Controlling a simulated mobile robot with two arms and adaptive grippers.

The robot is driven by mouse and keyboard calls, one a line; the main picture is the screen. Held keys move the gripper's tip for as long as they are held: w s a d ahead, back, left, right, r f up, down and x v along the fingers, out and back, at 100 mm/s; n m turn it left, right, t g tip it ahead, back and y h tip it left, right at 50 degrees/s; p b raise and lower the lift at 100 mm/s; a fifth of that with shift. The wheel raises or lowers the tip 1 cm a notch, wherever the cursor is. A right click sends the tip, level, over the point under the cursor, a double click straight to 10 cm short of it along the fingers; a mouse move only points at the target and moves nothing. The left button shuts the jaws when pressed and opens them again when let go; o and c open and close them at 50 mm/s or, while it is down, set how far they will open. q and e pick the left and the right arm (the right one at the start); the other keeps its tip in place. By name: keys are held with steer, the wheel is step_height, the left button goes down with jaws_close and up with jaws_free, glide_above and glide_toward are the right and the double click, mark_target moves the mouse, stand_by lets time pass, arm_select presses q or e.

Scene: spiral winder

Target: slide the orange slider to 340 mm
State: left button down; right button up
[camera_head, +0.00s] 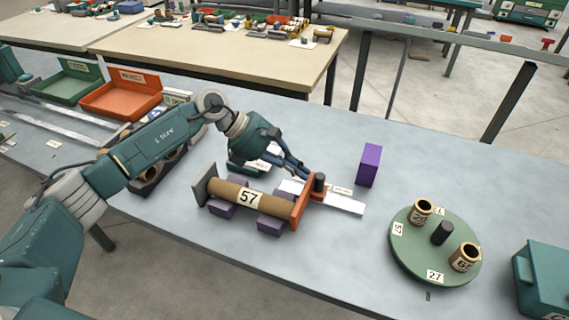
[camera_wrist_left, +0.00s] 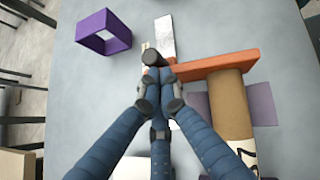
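The orange slider (camera_head: 301,207) is an upright plate at the right end of a brown cardboard tube (camera_head: 226,193) labelled 57. It carries a dark upright knob (camera_head: 319,182). The slider (camera_wrist_left: 218,64) and knob (camera_wrist_left: 153,57) also show in the left wrist view. A pale metal rail (camera_head: 342,205) runs out beyond the slider; a small label beside it is unreadable. My left gripper (camera_head: 304,174) has its fingers drawn together, tips right at the knob on its left side; exact contact is unclear. The fingers hide part of the slider arm in the wrist view. My right gripper is out of view.
The tube lies over purple blocks (camera_head: 270,225) against a grey end plate (camera_head: 205,184). A purple hollow box (camera_head: 370,165) stands right of the rail. A green turntable (camera_head: 408,262) holds small spools. Orange (camera_head: 122,95) and green bins stand back left. Table between rail and turntable is clear.

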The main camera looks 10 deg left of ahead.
arm_select(q)
steer(key=shift+w+d, duration=0.1)
steer(key=shift+d, duration=0.45)
steer(key=d, duration=0.3)
steer(key=s+d+b, duration=0.1)
steer(key=d, duration=0.5)
steer(key=shift+s, duration=0.2)
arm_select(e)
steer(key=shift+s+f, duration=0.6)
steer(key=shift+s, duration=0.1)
arm_select(q)
steer(key=shift+a, duration=0.1)
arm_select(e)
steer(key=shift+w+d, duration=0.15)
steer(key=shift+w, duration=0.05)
